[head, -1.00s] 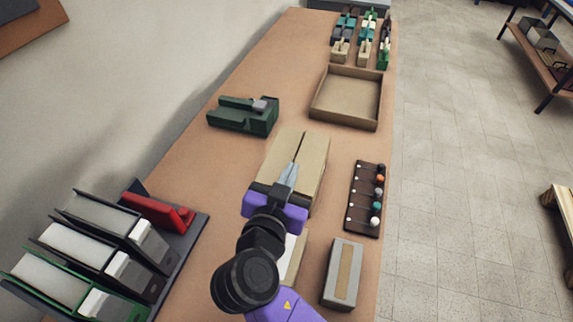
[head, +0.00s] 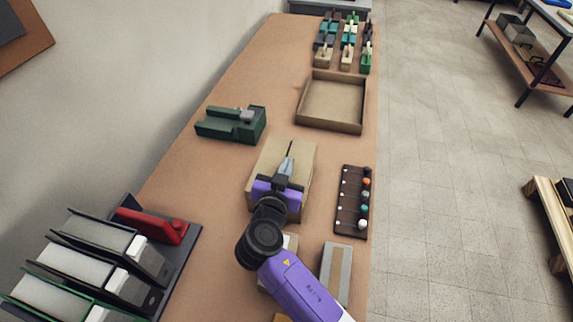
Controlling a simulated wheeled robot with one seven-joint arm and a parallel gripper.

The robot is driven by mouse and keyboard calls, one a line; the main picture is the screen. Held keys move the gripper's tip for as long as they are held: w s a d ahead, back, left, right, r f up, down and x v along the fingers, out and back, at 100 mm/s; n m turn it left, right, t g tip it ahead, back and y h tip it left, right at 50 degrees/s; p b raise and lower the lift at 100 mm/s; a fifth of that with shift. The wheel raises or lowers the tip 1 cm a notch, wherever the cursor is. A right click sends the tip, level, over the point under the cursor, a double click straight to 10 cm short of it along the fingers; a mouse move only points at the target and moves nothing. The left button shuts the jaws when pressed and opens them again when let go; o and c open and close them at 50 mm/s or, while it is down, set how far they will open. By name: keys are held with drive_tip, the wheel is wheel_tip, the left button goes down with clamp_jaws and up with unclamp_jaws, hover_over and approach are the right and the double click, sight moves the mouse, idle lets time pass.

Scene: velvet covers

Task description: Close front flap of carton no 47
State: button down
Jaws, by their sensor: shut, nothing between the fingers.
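A tan cardboard carton (head: 305,164) sits in the middle of the bench. Two top panels meet at a lengthwise seam and look flat. No number is readable on it. My gripper (head: 287,165) is shut and empty, with its fingertips over the carton's top near the seam. I cannot tell whether they touch it. My purple gripper body and wrist hide the carton's near end, so the front flap's position cannot be made out. A pale beige piece (head: 291,243) shows just below my wrist; I cannot tell whether it belongs to the carton.
Right of the carton lies a dark tray of coloured balls (head: 350,203); nearer is a grey box with a tan strip (head: 336,271). A green fixture (head: 231,124) stands left, an empty tray (head: 331,102) beyond. A red tool (head: 150,226) and binders stand front left.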

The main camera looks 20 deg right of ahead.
drive_tip(key=shift+f, duration=0.25)
